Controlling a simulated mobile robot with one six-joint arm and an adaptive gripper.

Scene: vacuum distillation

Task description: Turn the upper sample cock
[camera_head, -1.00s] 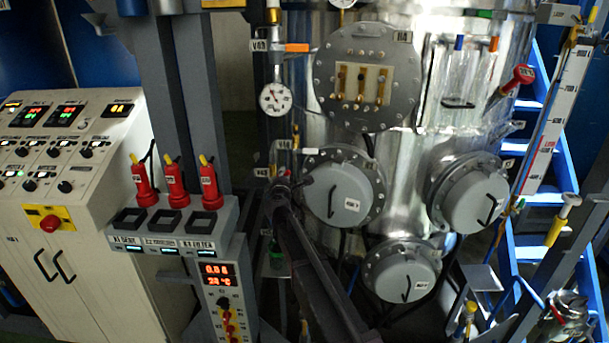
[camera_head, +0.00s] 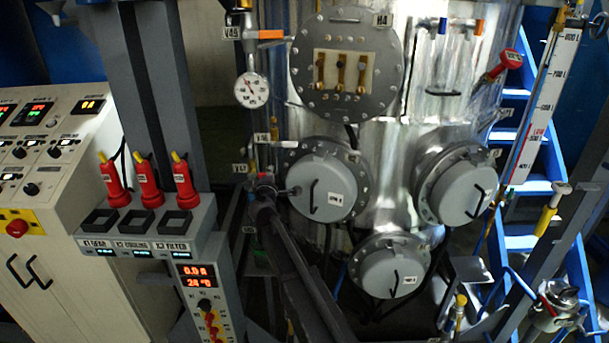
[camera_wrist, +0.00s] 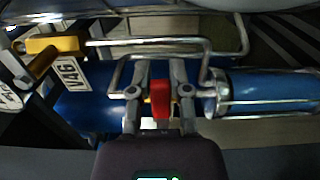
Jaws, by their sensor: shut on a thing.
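My gripper (camera_wrist: 160,95) is shut on a small red cock handle (camera_wrist: 160,102), which stands upright between its two fingertips in the wrist view. A bent metal tube runs just beyond the fingertips. In the head view my gripper (camera_head: 264,186) is at the left side of the steel vessel, beside the lower left round hatch and below the gauge. The handle is too small and too covered there to make out its angle.
A yellow valve part (camera_wrist: 55,45) and a V46 tag (camera_wrist: 68,73) lie left of my gripper. The grey round hatch (camera_head: 328,192) and pressure gauge (camera_head: 251,90) are near. A control stand (camera_head: 205,290) is left.

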